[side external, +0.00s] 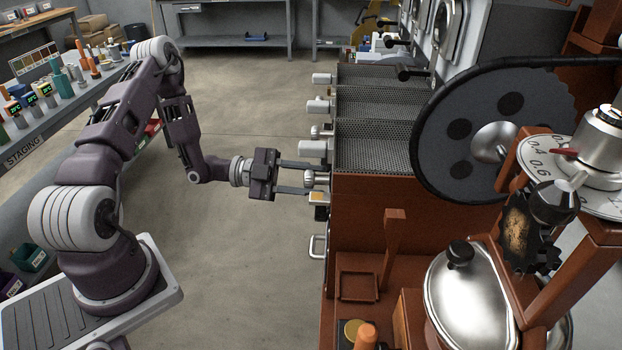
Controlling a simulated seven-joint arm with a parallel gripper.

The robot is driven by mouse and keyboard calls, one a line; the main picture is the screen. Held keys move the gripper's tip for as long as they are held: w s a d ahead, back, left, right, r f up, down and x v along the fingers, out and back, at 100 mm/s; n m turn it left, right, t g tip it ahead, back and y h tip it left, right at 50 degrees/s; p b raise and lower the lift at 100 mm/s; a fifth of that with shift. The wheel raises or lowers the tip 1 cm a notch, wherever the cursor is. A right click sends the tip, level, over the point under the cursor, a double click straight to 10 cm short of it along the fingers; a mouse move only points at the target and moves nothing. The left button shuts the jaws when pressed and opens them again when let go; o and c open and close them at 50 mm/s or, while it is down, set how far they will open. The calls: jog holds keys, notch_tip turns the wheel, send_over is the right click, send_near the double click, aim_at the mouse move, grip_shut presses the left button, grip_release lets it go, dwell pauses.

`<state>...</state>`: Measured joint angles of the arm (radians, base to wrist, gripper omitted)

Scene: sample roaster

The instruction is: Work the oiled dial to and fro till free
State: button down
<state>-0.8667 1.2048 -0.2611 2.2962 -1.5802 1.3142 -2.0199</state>
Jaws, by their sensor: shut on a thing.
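My gripper (317,179) reaches rightward to the front edge of the brown roaster (370,205). Its two fingers are shut on a small silver knob-like dial (311,179), one finger on the far side and one on the near side. The fingers partly hide the dial, and I cannot make out markings or oil on it. A yellow-topped piece (317,197) sits just below the lower finger.
More pale knobs (318,105) line the roaster's edge beside mesh trays (375,135). A large dark wheel (490,130), a numbered scale plate (540,160) and a silver lidded vessel (470,295) stand right. A staging bench (50,115) is at left. The floor between is clear.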

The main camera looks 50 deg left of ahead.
jog(key=shift+m, duration=0.3)
jog(key=m, duration=0.4)
jog(key=shift+r+m, duration=0.1)
jog(key=shift+m, duration=0.3)
jog(key=m+y, duration=0.1)
jog(key=m, duration=0.4)
jog(key=shift+w+m, duration=0.1)
jog(key=shift+m, duration=0.3)
jog(key=m, duration=0.6)
jog(key=shift+r+y, duration=0.1)
jog(key=shift+y, duration=0.3)
jog(key=m+t, duration=0.1)
jog(key=m, duration=0.4)
jog(key=c, duration=1)
grip_release()
jog(key=shift+o, duration=0.2)
